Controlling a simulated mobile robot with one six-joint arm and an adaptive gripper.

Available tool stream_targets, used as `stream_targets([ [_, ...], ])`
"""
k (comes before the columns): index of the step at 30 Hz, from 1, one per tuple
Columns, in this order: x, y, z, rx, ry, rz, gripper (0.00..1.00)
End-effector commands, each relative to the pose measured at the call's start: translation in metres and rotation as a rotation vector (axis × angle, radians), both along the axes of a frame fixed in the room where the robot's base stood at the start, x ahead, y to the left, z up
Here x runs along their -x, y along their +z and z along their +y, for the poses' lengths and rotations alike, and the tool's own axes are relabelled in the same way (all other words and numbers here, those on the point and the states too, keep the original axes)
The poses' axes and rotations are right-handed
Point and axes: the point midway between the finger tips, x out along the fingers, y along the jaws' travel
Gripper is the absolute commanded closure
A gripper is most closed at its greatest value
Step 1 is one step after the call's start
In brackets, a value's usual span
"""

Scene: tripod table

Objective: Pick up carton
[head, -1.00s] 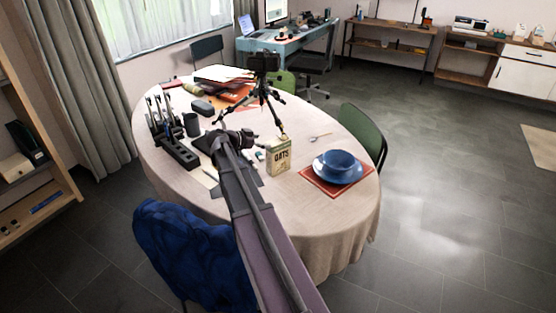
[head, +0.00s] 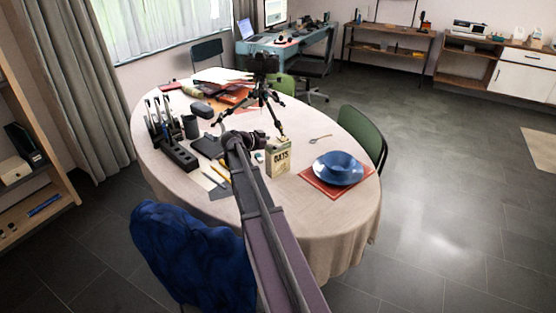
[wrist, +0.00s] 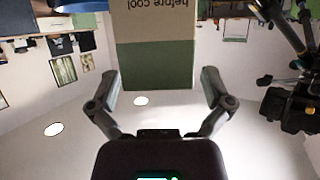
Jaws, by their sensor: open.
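The carton (head: 279,160), a beige and green box marked OATS, stands upright on the round table, left of the blue bowl. In the wrist view the carton's beige and green face (wrist: 155,55), with upside-down printing, fills the top middle. My gripper (wrist: 160,76) is open, with its fingertips apart at either side of the carton's width in that view. I cannot tell whether they touch it or how far off it is. In the head view my gripper (head: 250,139) is just left of the carton, partly hidden by my arm.
A black tripod (head: 262,98) stands behind the carton; its dark parts (wrist: 292,105) show at right in the wrist view. A blue bowl (head: 339,165) sits on a red mat (head: 308,178). A black rack (head: 178,152) stands left. A spoon (head: 320,138) lies behind the bowl.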

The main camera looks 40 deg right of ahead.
Motion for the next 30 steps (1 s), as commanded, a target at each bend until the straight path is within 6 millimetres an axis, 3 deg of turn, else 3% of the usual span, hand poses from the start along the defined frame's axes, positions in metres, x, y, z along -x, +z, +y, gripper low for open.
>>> stream_targets([
  [7, 0.000, -0.009, -0.019, 0.000, 0.000, 0.001, 0.00],
  [24, 0.000, -0.008, -0.019, 0.000, 0.002, 0.000, 0.00],
  [30, 0.000, -0.008, -0.018, 0.000, 0.002, 0.000, 0.59],
])
